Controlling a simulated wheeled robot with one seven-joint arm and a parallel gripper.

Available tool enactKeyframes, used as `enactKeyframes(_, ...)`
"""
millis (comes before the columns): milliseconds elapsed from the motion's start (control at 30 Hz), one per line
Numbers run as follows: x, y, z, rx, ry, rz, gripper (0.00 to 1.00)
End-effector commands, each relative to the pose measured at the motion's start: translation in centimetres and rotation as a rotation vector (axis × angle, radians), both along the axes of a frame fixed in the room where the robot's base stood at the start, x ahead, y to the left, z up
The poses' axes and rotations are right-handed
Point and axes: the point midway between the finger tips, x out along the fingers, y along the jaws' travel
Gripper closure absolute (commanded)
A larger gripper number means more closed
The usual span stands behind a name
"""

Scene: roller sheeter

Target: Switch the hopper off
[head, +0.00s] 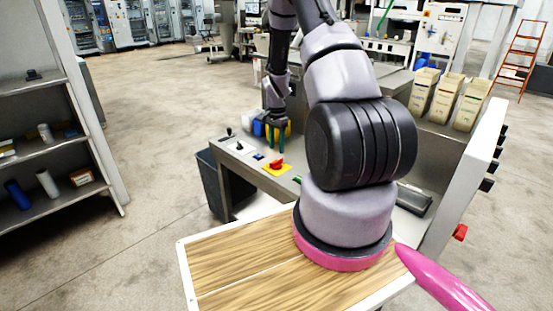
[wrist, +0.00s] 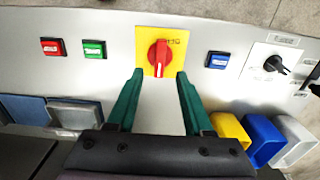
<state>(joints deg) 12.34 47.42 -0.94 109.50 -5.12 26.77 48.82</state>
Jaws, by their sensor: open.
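A red rotary switch on a yellow plate (wrist: 159,52) sits on the grey control panel, between my fingertips in the wrist view; its handle stands about upright there. It also shows in the head view (head: 276,165). A black rotary switch on a white plate (wrist: 274,68) is to its right, with its pointer slanted. Another black switch is cut off at the right edge. The labels are too small to read, so I cannot tell which is the hopper's. My gripper (wrist: 160,76) has its green fingers apart and empty; contact with the panel cannot be told.
A red button (wrist: 52,47), a green button (wrist: 94,49) and a blue button (wrist: 218,60) sit on the same panel. Yellow, blue and white bins (wrist: 265,141) stand close to the right finger. A shelf unit (head: 60,130) is at left, with open floor between.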

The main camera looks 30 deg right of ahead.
Motion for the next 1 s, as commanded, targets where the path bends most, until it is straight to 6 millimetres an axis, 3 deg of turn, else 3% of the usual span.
enactKeyframes(100, -0.1, 0.0, -2.5, 0.001, 0.003, 0.001, 0.49)
enactKeyframes(300, 0.0, 0.0, -5.2, 0.001, 0.000, 0.001, 0.49)
enactKeyframes(733, 0.0, 0.0, -6.1, 0.000, -0.001, 0.001, 0.49)
enactKeyframes(867, 0.0, 0.0, -6.1, 0.000, -0.001, 0.001, 0.98)
enactKeyframes(1000, 0.0, 0.0, -6.1, 0.000, -0.001, 0.001, 1.00)
